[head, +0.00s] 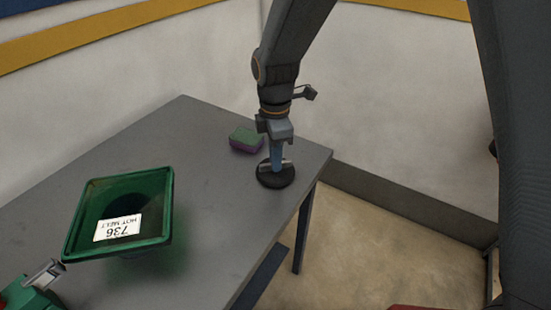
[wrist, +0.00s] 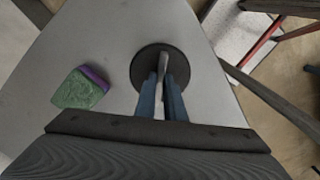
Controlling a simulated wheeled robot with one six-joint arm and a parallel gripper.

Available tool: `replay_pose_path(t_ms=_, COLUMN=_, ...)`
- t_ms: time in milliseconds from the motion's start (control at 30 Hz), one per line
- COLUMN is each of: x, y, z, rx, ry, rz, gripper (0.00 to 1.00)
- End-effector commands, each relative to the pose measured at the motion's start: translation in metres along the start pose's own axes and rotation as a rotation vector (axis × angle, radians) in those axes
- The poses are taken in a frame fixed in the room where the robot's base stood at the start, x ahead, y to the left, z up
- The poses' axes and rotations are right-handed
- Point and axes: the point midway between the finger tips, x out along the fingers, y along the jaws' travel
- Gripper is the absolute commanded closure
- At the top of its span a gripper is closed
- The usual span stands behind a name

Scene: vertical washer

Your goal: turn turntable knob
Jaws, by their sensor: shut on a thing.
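The turntable knob (head: 276,179) is a dark round disc with a pale raised bar across it, on the grey table near its right corner.
A green and purple sponge (head: 246,139) lies left of the disc, also seen in the wrist view (wrist: 82,88). A green square hopper (head: 150,190) labelled "HOT MELT 736" stands on the table (head: 195,135) at left. Walls rise behind the table.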

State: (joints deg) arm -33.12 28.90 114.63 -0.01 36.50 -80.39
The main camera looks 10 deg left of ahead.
Motion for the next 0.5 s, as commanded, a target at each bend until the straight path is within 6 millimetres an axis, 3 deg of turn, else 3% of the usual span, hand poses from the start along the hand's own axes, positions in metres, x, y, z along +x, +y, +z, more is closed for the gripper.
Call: replay_pose_path(t_ms=500, x=-0.0018, y=0.0015, z=-0.0009, rx=-0.155, ry=0.001, rz=0.005, gripper=1.00)
